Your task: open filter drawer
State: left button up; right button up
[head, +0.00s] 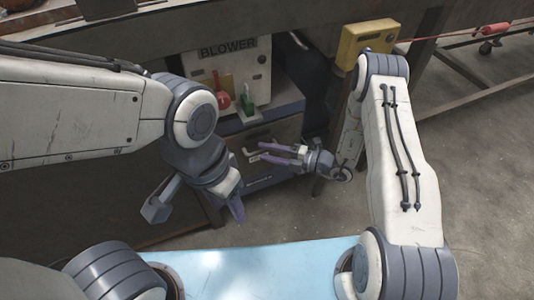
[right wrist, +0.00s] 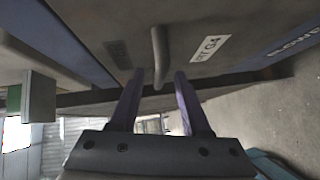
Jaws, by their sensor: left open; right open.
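The filter drawer (head: 280,160) is the grey front low on the blower unit. Its handle (head: 250,154) is a light bar on that front.
A yellow box (head: 366,38) is on the frame at upper right. Bare concrete floor (head: 300,215) lies in front of the drawer.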

jog(key=shift+w+a, duration=0.1)
jog(key=shift+a, duration=0.05)
grip_shut()
dwell(1.4)
